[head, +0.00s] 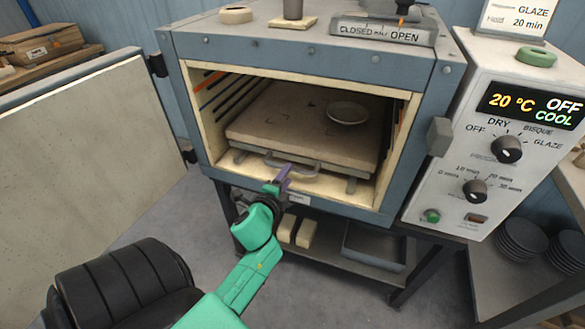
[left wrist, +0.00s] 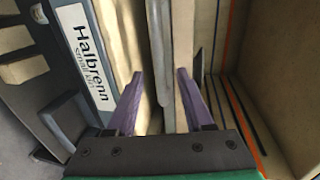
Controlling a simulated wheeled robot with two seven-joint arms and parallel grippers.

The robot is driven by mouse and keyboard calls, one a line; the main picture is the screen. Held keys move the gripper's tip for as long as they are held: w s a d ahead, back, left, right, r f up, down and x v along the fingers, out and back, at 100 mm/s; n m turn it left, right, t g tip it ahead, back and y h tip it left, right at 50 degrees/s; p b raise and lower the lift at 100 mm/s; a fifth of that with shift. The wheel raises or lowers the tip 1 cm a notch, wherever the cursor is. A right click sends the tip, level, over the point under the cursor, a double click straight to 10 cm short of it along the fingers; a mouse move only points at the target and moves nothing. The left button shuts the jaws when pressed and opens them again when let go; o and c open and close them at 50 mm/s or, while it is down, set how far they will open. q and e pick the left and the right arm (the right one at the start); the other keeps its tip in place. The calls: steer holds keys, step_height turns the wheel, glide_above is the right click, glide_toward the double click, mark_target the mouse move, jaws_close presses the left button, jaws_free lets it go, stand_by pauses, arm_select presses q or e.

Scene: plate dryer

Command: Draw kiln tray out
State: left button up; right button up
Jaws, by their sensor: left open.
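The kiln tray (head: 265,125) is a tan slab inside the open kiln (head: 300,55), with a grey bar handle (head: 308,169) along its front. A small round plate (head: 347,113) lies on the tray, right of its middle. My left gripper (head: 284,172), with purple fingers, is at the left part of the handle. In the left wrist view the open fingers (left wrist: 160,74) stand on either side of a grey bar (left wrist: 158,50) that looks like the handle. I cannot tell whether either finger touches it. My right gripper is not in view.
The kiln door (head: 85,165) is swung open at the left. A control box (head: 500,130) stands at the right, reading 20 °C, OFF and COOL. Under the kiln a shelf (head: 335,262) holds pale blocks (head: 297,231) and a grey bin (head: 373,246). Dark plates (head: 520,240) are stacked at the right.

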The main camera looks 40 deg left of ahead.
arm_select(q)
steer(key=x, duration=0.5)
steer(key=shift+w+f, duration=0.1)
steer(key=shift+w, duration=0.05)
jaws_close()
stand_by(1.1)
